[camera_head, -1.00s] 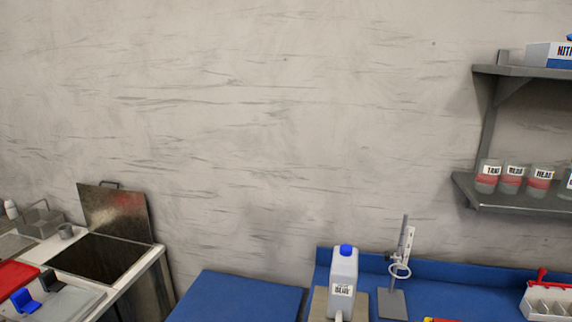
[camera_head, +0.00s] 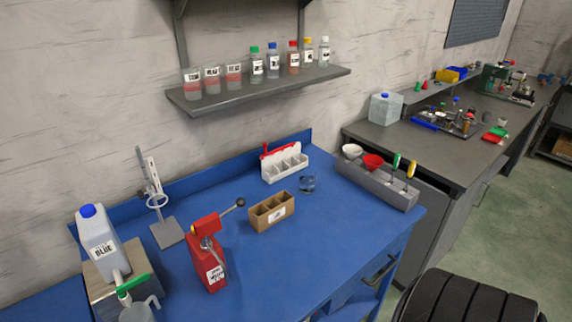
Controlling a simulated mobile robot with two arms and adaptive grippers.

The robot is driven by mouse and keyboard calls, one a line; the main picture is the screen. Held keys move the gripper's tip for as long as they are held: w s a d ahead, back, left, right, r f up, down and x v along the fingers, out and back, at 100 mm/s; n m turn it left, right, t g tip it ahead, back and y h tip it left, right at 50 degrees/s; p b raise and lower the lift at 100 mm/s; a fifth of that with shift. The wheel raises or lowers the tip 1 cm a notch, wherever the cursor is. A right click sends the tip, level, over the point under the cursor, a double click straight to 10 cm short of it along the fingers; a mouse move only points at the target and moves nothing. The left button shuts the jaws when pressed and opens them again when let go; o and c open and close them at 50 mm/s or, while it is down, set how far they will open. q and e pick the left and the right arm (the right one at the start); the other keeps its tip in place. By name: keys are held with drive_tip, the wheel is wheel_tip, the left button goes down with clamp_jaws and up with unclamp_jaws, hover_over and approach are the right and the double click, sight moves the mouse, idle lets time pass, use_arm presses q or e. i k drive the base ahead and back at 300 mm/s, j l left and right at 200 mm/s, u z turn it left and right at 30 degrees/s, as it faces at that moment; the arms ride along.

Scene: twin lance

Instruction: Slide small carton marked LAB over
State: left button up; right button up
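No carton with a readable LAB mark shows in the head view. A small brown box (camera_head: 271,213) with open compartments and a white label stands on the blue bench (camera_head: 335,245), near its middle. Its label is too small to read. Neither of my grippers is in view.
A red canister (camera_head: 208,262) and a jug marked BLUE (camera_head: 97,240) stand left of the brown box. A white rack (camera_head: 284,163) is behind it; a grey tray (camera_head: 378,185) is at right. Bottles line the shelf (camera_head: 260,90) above. Bench space right of the box is clear.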

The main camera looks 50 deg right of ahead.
sight(272, 211)
drive_tip(key=z, duration=1.35)
